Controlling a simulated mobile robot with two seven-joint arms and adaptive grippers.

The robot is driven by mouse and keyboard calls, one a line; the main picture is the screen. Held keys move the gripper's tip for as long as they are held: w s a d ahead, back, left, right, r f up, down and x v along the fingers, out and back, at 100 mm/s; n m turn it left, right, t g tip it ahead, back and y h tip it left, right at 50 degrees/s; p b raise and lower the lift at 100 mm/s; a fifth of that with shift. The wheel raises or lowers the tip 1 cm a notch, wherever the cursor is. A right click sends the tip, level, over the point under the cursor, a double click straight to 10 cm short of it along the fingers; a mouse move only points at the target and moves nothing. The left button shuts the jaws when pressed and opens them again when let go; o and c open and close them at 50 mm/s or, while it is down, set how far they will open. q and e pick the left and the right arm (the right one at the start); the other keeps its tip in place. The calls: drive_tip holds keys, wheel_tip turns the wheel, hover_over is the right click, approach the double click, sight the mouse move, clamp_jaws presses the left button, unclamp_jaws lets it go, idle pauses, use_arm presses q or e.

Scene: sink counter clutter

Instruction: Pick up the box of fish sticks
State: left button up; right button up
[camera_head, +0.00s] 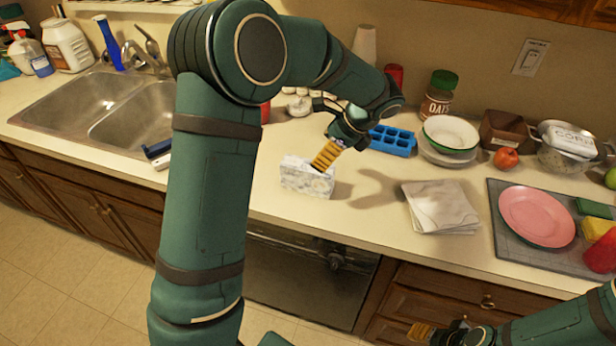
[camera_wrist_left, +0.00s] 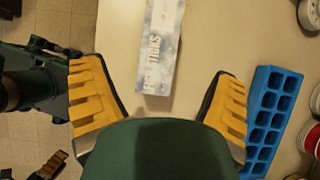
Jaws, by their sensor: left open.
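The box of fish sticks (camera_head: 306,180) is a small white and grey box on the counter, near the front edge. It also shows in the left wrist view (camera_wrist_left: 160,45), with blurred lettering along it. My left gripper (camera_head: 327,156) is open just above the box, one yellow finger overlapping the box's top in the head view. In the left wrist view my left gripper's fingers (camera_wrist_left: 158,92) are spread to either side of the box's near end, and neither visibly grips it. My right gripper (camera_head: 438,331) is low at the bottom right, in front of the cabinets; its opening is unclear.
A blue ice tray (camera_head: 391,140) lies behind and right of the box. Folded cloths (camera_head: 440,206) lie to the right, then a grey mat with a pink plate (camera_head: 537,216). The sink (camera_head: 80,104) is left. The counter between box and cloths is bare.

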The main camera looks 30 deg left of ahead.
sight(310, 165)
use_arm(q)
drive_tip(key=x, duration=0.2)
drive_tip(key=shift+a+f, duration=0.1)
drive_tip(key=shift+f, duration=0.2)
drive_tip(key=shift+b+x, duration=0.7)
drive_tip(key=shift+x, duration=2.15)
drive_tip(key=shift+s+r, duration=0.1)
drive_tip(key=shift+c, duration=0.5)
drive_tip(key=c, duration=1.3)
